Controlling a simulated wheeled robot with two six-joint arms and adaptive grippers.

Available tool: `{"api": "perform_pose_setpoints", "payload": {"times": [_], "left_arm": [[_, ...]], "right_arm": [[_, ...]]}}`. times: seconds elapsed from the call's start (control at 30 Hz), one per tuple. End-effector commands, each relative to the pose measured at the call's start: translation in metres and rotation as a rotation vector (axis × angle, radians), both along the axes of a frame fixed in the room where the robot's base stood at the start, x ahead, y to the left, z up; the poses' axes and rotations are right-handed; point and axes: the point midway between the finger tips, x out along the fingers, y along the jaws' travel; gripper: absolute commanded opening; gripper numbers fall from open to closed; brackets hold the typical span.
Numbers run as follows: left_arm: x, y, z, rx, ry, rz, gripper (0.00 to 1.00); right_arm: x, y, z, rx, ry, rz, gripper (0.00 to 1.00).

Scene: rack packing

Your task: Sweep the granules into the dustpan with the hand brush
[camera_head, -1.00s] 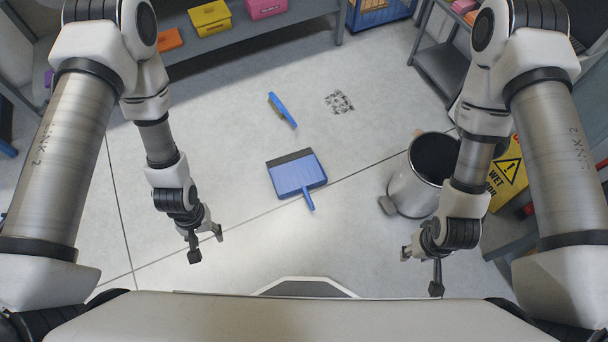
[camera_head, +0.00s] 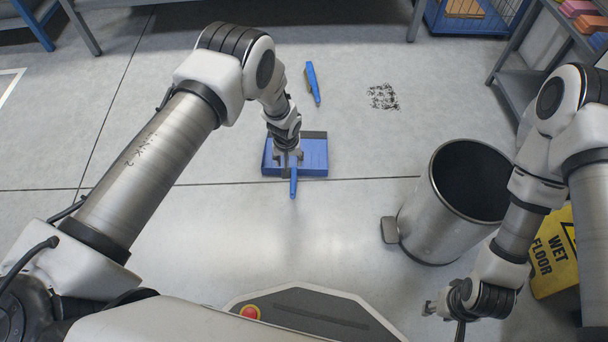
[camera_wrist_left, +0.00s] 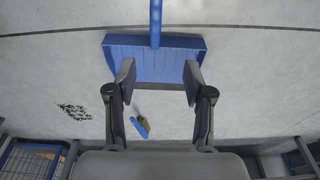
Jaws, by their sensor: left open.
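The blue dustpan (camera_head: 314,158) lies on the floor, its handle (camera_head: 293,185) pointing towards me. My left gripper (camera_head: 287,160) is over the dustpan in the head view and hides part of it. In the left wrist view the left gripper (camera_wrist_left: 158,75) is open, with the dustpan (camera_wrist_left: 175,65) beyond its fingers and nothing held. The blue hand brush (camera_head: 313,82) lies on the floor beyond the dustpan; it also shows in the left wrist view (camera_wrist_left: 140,127). The dark granules (camera_head: 383,96) lie in a patch right of the brush. My right gripper (camera_head: 445,310) is low at the right, away from these things.
A steel bin (camera_head: 430,225) with a pedal stands right of the dustpan. A yellow wet-floor sign (camera_head: 553,255) is behind my right arm. Shelving (camera_head: 520,75) and a blue wire crate (camera_head: 470,18) stand at the back right. The floor around brush and granules is clear.

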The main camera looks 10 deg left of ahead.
Motion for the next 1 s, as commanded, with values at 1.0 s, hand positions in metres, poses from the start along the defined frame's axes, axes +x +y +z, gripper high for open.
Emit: {"api": "perform_pose_setpoints", "payload": {"times": [1.0], "left_arm": [[-0.001,-0.008,-0.114,0.000,0.006,-0.017,0.52]], "right_arm": [[0.001,0.000,-0.101,0.000,-0.004,-0.005,0.40]]}}
